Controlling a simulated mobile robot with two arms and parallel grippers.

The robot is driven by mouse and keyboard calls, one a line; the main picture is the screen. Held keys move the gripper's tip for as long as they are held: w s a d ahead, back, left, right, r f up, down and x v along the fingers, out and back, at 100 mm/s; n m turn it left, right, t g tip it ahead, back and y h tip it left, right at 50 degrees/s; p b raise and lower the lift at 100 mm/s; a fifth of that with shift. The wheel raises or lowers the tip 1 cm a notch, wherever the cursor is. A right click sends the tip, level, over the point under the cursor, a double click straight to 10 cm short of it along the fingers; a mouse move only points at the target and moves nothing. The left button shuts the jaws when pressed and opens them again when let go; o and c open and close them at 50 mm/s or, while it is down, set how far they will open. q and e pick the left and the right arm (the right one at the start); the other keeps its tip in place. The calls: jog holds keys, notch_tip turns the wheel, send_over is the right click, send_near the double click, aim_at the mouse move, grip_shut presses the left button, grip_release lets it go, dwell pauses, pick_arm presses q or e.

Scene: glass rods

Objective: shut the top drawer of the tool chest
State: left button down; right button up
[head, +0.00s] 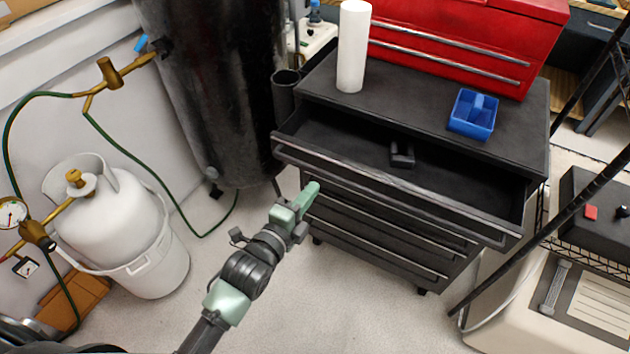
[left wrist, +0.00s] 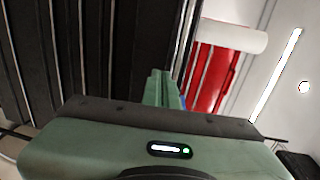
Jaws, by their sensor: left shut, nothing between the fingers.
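The black tool chest (head: 420,110) stands at the centre right in the head view. Its top drawer (head: 350,150) is pulled out, and a small dark object (head: 402,153) lies in it. A long metal handle (head: 390,186) runs along the drawer's front edge. My left gripper (head: 312,188) is shut and empty, in front of the chest's left part and just below the drawer's front edge in the picture; I cannot tell whether it touches. In the left wrist view the shut fingers (left wrist: 159,88) point towards the dark drawer fronts (left wrist: 90,50). My right gripper is not in view.
A white paper roll (head: 353,45), a blue bin (head: 473,113) and a red toolbox (head: 470,40) stand on the chest. A black tank (head: 215,90) is at the left, with a white gas cylinder (head: 105,210). The floor (head: 330,300) before the chest is clear.

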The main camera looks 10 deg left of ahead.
pick_arm(q)
jog(key=shift+w+d+r, duration=0.15)
jog(key=shift+w+d, duration=0.1)
jog(key=shift+w, duration=0.35)
jog(key=shift+w+d+r, duration=0.15)
jog(key=shift+w+d, duration=0.05)
jog(key=shift+w, duration=0.4)
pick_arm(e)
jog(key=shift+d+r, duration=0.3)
